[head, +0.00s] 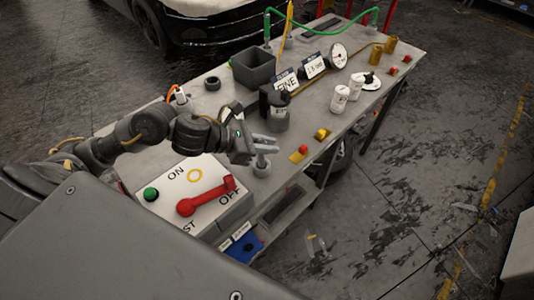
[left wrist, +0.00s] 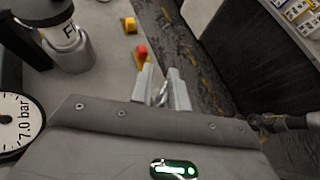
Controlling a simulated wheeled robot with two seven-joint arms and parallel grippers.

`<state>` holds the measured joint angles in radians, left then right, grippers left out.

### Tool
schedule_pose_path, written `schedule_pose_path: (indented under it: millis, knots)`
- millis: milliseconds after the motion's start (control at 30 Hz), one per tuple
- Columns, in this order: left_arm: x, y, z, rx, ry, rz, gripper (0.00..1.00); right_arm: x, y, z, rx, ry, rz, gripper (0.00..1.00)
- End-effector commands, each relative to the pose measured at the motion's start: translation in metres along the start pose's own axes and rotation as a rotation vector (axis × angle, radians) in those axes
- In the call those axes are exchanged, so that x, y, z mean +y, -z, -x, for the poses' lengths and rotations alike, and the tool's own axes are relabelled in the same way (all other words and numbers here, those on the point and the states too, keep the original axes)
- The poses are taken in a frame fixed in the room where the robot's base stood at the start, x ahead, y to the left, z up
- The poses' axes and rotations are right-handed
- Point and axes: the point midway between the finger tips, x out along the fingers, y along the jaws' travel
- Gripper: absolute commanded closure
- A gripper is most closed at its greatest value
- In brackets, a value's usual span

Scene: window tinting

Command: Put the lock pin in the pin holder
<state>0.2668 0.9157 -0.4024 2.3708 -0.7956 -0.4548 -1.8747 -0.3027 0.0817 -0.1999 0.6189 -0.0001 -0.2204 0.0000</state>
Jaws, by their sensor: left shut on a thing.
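My left gripper (head: 265,143) reaches in over the front part of the workbench, with its fingers pointing right. It is shut on the lock pin (head: 261,158), a small light metal piece that hangs below the fingers. In the left wrist view the lock pin (left wrist: 162,92) shows as a shiny metal bit between the fingertips (left wrist: 161,84). A small grey round cup, which looks like the pin holder (head: 262,169), stands on the bench directly below the fingers. The pin's lower end is at the cup's mouth; I cannot tell how far in it is. My right gripper is out of view.
The switch box (head: 215,215) with a red lever (head: 205,195) stands to the left and front of the cup. A red-and-yellow button (head: 299,153) sits right of it. A grey canister stand (head: 276,122) is behind, and a grey bin (head: 253,70) farther back.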

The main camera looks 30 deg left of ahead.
Motion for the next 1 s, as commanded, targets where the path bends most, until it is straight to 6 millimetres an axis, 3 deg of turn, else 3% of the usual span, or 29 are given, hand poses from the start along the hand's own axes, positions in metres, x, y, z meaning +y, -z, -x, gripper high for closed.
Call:
schedule_pose_path:
  millis: [167, 433, 833, 867, 1000]
  knots:
    - [0.003, 0.004, -0.004, 0.0, -0.001, 0.001, 1.0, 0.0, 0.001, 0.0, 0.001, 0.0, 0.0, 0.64]
    - [0.005, 0.03, -0.019, 0.001, 0.0, 0.002, 1.0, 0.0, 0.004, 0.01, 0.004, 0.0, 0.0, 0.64]
    - [0.006, 0.035, -0.022, -0.001, -0.001, -0.002, 1.0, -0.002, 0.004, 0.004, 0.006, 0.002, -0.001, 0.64]
    - [0.006, 0.035, -0.022, 0.0, -0.001, -0.002, 0.82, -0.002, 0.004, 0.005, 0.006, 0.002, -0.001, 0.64]
    - [0.005, 0.034, -0.021, 0.0, -0.001, -0.002, 0.63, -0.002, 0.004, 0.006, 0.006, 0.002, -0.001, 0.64]
